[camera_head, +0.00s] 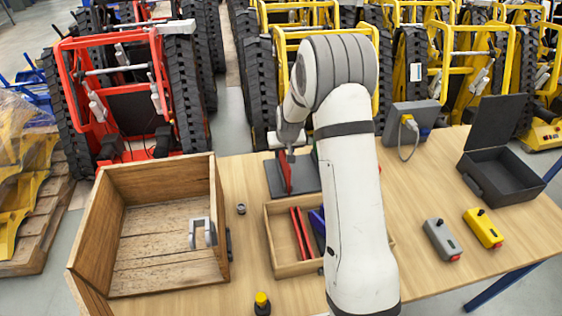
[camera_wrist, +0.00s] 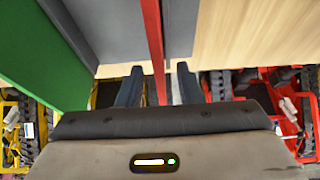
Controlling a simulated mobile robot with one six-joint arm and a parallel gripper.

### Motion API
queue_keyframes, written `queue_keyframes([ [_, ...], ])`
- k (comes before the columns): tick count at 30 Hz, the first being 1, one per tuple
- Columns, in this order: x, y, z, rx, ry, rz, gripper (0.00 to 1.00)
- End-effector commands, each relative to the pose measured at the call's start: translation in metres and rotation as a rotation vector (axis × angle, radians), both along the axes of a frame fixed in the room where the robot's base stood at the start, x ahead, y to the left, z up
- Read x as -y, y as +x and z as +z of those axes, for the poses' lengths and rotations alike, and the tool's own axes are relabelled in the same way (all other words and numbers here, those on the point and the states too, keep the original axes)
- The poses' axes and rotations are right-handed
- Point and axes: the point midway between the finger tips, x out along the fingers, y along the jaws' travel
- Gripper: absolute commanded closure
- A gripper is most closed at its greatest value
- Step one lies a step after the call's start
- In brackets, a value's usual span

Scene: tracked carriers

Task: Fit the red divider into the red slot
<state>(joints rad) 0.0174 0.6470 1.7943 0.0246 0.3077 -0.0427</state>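The red divider (camera_head: 286,172) stands upright at a grey stand (camera_head: 272,180) on the table, left of my arm. In the wrist view the divider (camera_wrist: 155,40) runs down between my two fingers. My gripper (camera_wrist: 160,70) looks open around it, with a gap on each side. In the head view my gripper (camera_head: 290,150) is small and partly hidden. Two parallel red strips with a narrow gap, seemingly the red slot (camera_head: 300,232), are in a shallow wooden tray (camera_head: 283,270). My arm hides the tray's right part.
A green panel (camera_wrist: 45,45) stands beside the divider. Blue strips (camera_head: 317,222) are in the tray. A big wooden crate (camera_head: 165,280) stands at left, a black open case (camera_head: 500,170) at right. Grey (camera_head: 442,240) and yellow (camera_head: 484,228) boxes lie at right.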

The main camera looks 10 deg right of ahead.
Motion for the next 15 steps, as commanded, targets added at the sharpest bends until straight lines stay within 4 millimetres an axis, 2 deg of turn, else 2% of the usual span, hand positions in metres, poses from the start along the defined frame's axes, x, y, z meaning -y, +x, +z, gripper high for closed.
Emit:
queue_keyframes([
  [4,-0.0001,0.0045,-0.011,-0.001,0.0,0.0,0.67],
  [11,0.0003,0.0051,-0.0129,0.0,0.0,-0.001,0.67],
  [15,0.0005,0.0051,-0.0127,0.0,0.001,-0.002,0.77],
])
